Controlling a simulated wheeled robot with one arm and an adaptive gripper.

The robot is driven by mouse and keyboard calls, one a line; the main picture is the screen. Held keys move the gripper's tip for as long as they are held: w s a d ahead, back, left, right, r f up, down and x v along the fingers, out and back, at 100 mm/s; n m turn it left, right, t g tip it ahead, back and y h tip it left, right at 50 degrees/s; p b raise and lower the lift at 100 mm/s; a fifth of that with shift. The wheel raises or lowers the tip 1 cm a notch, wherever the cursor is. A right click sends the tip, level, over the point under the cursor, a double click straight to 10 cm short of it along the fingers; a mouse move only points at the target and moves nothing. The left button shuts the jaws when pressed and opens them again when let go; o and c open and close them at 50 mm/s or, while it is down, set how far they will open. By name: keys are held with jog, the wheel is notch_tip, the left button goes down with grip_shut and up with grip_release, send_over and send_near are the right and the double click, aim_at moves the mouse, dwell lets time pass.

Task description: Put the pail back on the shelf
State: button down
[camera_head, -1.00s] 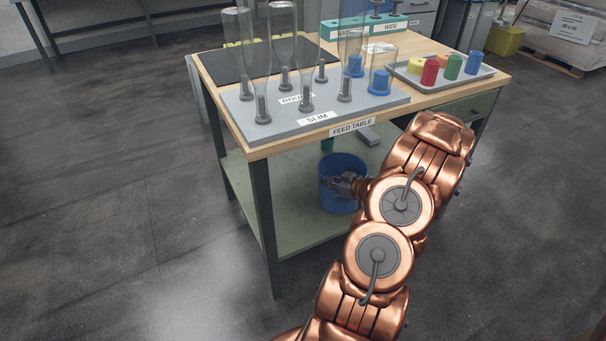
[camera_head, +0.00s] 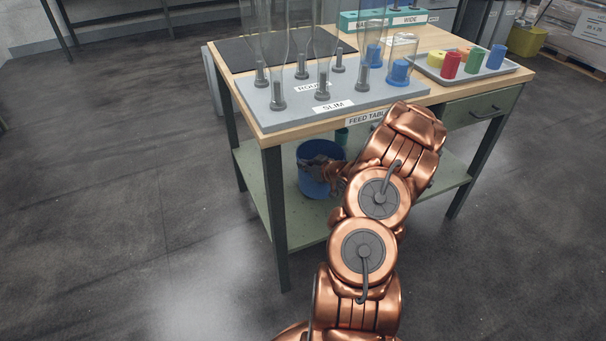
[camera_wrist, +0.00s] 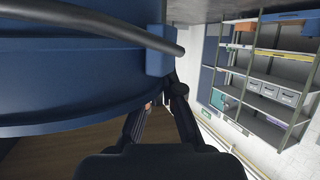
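The blue pail (camera_head: 316,185) is upright at the lower shelf (camera_head: 304,225) of the feed table, under the tabletop and behind the front left leg. I cannot tell whether its base rests on the shelf or hangs just above it. My gripper (camera_head: 325,164) is at the pail's upper right side, shut on it near the rim. In the wrist view the pail (camera_wrist: 70,85) fills the upper left, with its dark bail handle (camera_wrist: 95,22) lying across its side. My gripper's fingers (camera_wrist: 164,98) meet the pail's edge; the exact contact is partly hidden.
The tabletop (camera_head: 440,38) sits close above the pail and gripper. It carries a grey spindle board (camera_head: 258,115) with tall clear bottles, and a tray (camera_head: 508,68) of coloured cups. The front left leg (camera_head: 275,220) is near the pail. The lower shelf looks clear left of the pail.

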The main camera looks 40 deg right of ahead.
jog(key=shift+w+a, duration=0.1)
jog(key=shift+w, duration=0.2)
jog(key=shift+f+b, duration=0.65)
jog(key=shift+f, duration=1.1)
jog(key=c, duration=1.3)
grip_release()
jog(key=shift+s, duration=0.1)
jog(key=p+v, duration=0.2)
jog(key=v, duration=1)
jog(key=shift+r, duration=0.1)
